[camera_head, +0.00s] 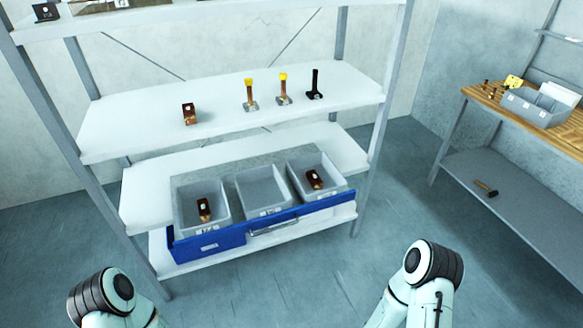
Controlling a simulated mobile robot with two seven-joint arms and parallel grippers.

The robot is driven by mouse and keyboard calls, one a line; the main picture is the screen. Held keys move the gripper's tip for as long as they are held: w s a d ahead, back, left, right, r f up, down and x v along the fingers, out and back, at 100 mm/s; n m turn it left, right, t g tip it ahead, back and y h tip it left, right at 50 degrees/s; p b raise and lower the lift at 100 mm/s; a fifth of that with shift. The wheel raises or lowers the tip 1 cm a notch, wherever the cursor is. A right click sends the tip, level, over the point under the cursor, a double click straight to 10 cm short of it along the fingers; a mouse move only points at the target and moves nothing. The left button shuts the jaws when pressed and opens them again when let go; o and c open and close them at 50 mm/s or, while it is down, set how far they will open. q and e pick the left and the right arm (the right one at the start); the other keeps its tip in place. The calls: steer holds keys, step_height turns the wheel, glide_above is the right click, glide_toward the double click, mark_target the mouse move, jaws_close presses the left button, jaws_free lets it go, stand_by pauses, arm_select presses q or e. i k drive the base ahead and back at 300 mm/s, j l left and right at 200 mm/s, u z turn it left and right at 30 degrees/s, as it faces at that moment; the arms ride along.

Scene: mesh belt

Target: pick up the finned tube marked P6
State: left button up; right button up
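No mark reading P6 can be made out in the camera_head view, so I cannot tell which thing is the finned tube. A brown block with a pale spot (189,114) stands on the middle shelf. Similar brown pieces lie in the left grey bin (204,211) and the right grey bin (315,180). Two brown pieces with yellow tops (250,93) (284,88) and a black upright piece (315,83) stand on small bases on the same shelf. Parts of both my arms show at the bottom, but neither gripper is in view.
A blue drawer (208,246) holds the grey bins; the middle bin (263,191) looks empty. The top shelf (180,15) holds small items, partly cut off. A wooden workbench (470,92) with a grey tray (535,107) stands at right. The floor (330,260) before the rack is clear.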

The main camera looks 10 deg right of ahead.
mark_target(191, 118)
steer(key=i+l, duration=0.25)
steer(key=i, duration=0.2)
steer(key=i+u, duration=0.1)
steer(key=u, duration=0.25)
steer(key=i+l+u, duration=0.1)
steer(key=u, duration=0.25)
steer(key=i+l+u, duration=0.1)
steer(key=u, duration=0.25)
